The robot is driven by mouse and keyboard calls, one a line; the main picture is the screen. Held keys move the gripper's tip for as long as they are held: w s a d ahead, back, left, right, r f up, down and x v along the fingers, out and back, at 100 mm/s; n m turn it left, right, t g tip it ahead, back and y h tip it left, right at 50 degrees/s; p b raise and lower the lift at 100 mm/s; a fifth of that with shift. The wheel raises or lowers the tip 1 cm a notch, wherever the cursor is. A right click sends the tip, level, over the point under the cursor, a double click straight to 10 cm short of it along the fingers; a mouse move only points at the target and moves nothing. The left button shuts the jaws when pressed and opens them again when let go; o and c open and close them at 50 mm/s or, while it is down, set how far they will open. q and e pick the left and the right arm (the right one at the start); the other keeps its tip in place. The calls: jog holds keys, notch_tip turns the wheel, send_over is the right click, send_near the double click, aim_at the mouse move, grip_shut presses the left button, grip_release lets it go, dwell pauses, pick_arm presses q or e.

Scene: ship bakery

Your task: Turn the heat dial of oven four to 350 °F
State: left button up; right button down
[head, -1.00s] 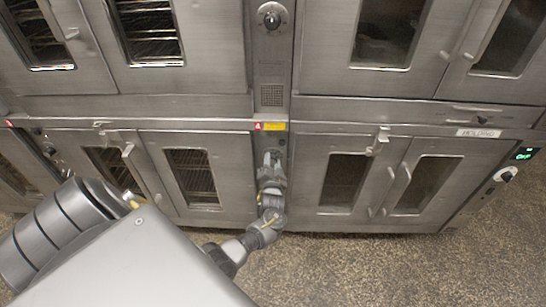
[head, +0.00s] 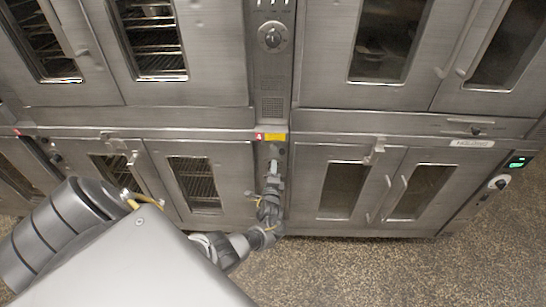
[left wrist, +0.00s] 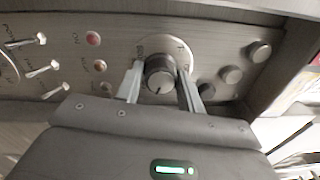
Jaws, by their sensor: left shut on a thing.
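The heat dial (left wrist: 160,76) is a dark round knob with a pale pointer line on a pale round scale plate. It shows in the left wrist view, between the two fingers of my left gripper (left wrist: 160,80), which is shut on it. The pointer line is toward the bottom of the picture; the scale figures are too blurred to read. In the head view my left gripper (head: 273,170) is at the narrow panel under the red "4" tag (head: 259,137) of oven four, and it hides the dial there. My right gripper is not in view.
In the left wrist view, several toggle switches (left wrist: 42,66) and small coloured lamps (left wrist: 95,39) are left of the dial, and round knobs (left wrist: 230,75) are right of it. Glass oven doors (head: 345,190) flank the panel. The speckled floor (head: 380,270) in front is clear.

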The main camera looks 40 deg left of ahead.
pick_arm(q)
jog(key=shift+w+a+r+m, duration=0.2)
jog(key=shift+r+m, duration=0.25)
jog(key=shift+m, duration=0.35)
jog(key=shift+m+p, duration=0.35)
jog(key=shift+m, duration=0.95)
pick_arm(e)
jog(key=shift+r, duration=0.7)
pick_arm(q)
jog(key=shift+d, duration=0.1)
jog(key=o, duration=0.9)
jog(key=shift+f, duration=0.25)
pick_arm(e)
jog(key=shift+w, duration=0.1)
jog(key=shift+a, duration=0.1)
